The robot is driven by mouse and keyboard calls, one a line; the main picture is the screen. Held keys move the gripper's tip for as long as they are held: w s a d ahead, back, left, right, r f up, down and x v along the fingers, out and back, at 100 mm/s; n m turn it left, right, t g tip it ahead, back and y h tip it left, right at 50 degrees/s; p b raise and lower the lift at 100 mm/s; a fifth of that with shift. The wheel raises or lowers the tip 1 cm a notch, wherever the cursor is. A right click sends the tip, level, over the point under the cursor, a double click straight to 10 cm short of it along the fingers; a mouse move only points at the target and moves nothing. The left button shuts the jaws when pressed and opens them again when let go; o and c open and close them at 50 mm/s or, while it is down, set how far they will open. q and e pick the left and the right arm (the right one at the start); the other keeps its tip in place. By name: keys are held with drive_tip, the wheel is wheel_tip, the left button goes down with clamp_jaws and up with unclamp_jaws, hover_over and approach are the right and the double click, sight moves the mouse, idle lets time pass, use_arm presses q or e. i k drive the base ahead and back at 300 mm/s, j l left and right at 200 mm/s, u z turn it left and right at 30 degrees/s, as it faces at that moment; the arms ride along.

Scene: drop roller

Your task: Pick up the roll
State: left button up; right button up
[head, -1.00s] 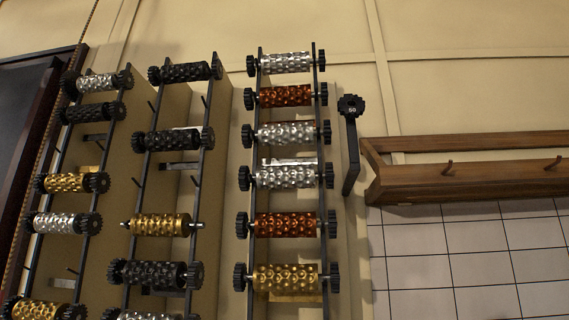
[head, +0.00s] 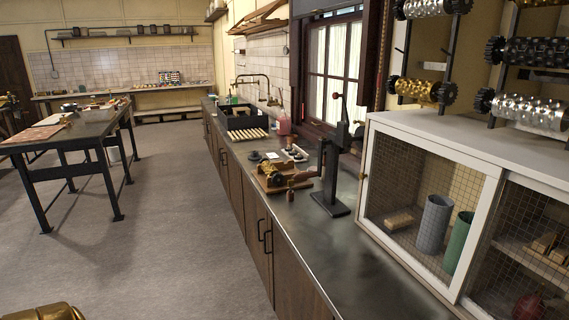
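Several patterned rolls with black gear ends hang on the wall racks at the top right. A gold roll (head: 420,90) hangs low on the left rack, with a silver roll (head: 432,8) above it. A black roll (head: 537,51) and a silver roll (head: 530,110) hang on the rack to the right, cut by the picture edge. A small device with a gold-coloured part (head: 271,171) sits on the counter. I cannot tell which roll the task means. Neither of my grippers is in view.
A dark counter (head: 300,232) runs along the right wall, with a black upright press (head: 333,165) and a white mesh-door cabinet (head: 432,130). A worktable (head: 80,127) stands at left. Grey floor between is clear. A gold-coloured object (head: 45,312) is cut off at bottom left.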

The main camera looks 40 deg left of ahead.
sight(277, 179)
drive_tip(key=i+j+z, duration=0.2)
drive_tip(key=j, duration=1.3)
drive_tip(key=j+z, duration=0.25)
drive_tip(key=j, duration=1.25)
drive_tip(key=i, duration=0.05)
